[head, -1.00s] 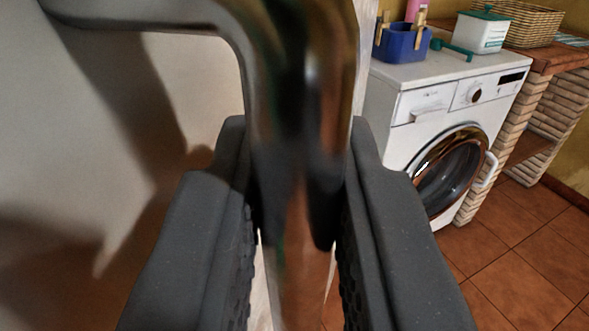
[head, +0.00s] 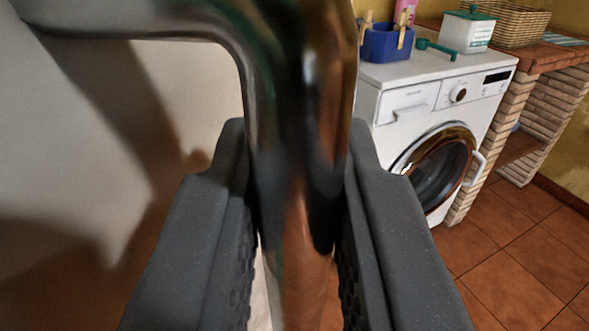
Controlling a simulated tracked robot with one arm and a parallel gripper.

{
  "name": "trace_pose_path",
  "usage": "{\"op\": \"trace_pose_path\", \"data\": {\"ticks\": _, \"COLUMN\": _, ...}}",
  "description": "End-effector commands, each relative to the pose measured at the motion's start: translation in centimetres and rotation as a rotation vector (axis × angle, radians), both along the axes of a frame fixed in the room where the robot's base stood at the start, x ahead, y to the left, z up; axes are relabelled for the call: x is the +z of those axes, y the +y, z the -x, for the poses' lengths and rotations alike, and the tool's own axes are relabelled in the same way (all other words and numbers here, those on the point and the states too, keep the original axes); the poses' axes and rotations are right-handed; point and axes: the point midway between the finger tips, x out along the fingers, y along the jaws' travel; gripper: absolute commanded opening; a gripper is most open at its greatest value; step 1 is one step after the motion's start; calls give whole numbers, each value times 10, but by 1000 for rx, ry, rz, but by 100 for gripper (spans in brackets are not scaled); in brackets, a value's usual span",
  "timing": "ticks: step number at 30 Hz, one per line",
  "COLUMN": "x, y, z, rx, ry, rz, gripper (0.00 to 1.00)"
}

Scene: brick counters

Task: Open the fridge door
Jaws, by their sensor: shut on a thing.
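A shiny metal handle (head: 300,110) fills the middle of the view, bending down from a bar that runs in from the upper left. My gripper (head: 298,215) is shut on the handle, with one dark finger on each side of it. The pale fridge door (head: 190,85) fills the left side, with a shadow across it. The handle and fingers hide much of the door's edge. How far the door stands open cannot be told from here.
A white washing machine (head: 395,90) stands to the right, with a blue basket (head: 388,43), a white tub (head: 465,32) and a wicker basket (head: 515,22) above. A brick counter (head: 500,125) is beyond it. Tiled floor (head: 510,270) at the lower right is clear.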

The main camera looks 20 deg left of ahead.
Motion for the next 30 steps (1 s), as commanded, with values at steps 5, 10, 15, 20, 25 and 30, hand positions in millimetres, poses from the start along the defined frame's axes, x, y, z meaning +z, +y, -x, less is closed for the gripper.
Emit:
{"op": "trace_pose_path", "data": {"ticks": 5, "x": 1, "y": -3, "z": 2, "rx": -6, "ry": -1, "rz": 1, "gripper": 0}}
{"op": "trace_pose_path", "data": {"ticks": 10, "x": 0, "y": -3, "z": 2, "rx": -6, "ry": 0, "rz": 0, "gripper": 35}}
{"op": "trace_pose_path", "data": {"ticks": 15, "x": 0, "y": -2, "z": 1, "rx": -3, "ry": 0, "rz": -1, "gripper": 35}}
{"op": "trace_pose_path", "data": {"ticks": 20, "x": 0, "y": -2, "z": 2, "rx": -3, "ry": 0, "rz": -1, "gripper": 35}}
{"op": "trace_pose_path", "data": {"ticks": 25, "x": -1, "y": -8, "z": 15, "rx": -5, "ry": 0, "rz": -1, "gripper": 35}}
{"op": "trace_pose_path", "data": {"ticks": 30, "x": -2, "y": -18, "z": 42, "rx": -4, "ry": 2, "rz": -1, "gripper": 35}}
